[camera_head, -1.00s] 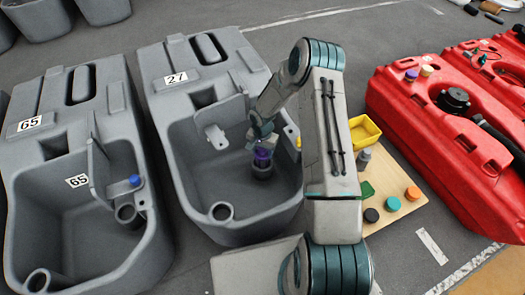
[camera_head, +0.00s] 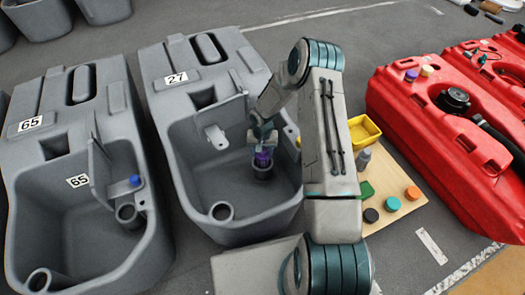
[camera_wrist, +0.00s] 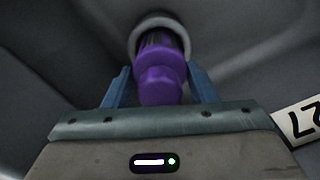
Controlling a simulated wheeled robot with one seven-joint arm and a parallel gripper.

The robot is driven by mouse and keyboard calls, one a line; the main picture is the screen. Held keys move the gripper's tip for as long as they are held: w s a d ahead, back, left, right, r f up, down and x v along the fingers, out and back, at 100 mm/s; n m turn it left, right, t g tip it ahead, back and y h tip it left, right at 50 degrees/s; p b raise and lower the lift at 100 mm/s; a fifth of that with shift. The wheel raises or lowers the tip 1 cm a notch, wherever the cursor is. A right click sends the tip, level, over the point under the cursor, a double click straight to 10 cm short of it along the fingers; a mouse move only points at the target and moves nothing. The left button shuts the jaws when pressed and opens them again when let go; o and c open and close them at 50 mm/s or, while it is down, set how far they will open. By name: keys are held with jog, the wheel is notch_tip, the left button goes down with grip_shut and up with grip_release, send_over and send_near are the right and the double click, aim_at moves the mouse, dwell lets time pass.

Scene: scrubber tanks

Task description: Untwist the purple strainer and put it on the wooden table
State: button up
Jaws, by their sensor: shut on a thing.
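The purple strainer (camera_head: 262,160) sits at the mouth of a grey pipe stub (camera_head: 263,173) inside the grey tank marked 27. My gripper (camera_head: 263,146) reaches down into that tank from above and is shut on the strainer. In the wrist view the purple strainer (camera_wrist: 161,75) lies between the two blue fingers of my gripper (camera_wrist: 160,88), its far end still within the round pipe rim (camera_wrist: 160,22). The wooden table (camera_head: 405,207) is to the right of my arm, partly hidden by it.
Another grey tank (camera_head: 70,190), marked 65, stands at the left.

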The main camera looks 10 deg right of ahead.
jog(key=shift+o, duration=0.2)
jog(key=shift+n, duration=0.5)
jog(key=o, duration=1.6)
jog(key=shift+o, duration=0.2)
jog(key=shift+r+p, duration=2.25)
jog(key=shift+r, duration=1.25)
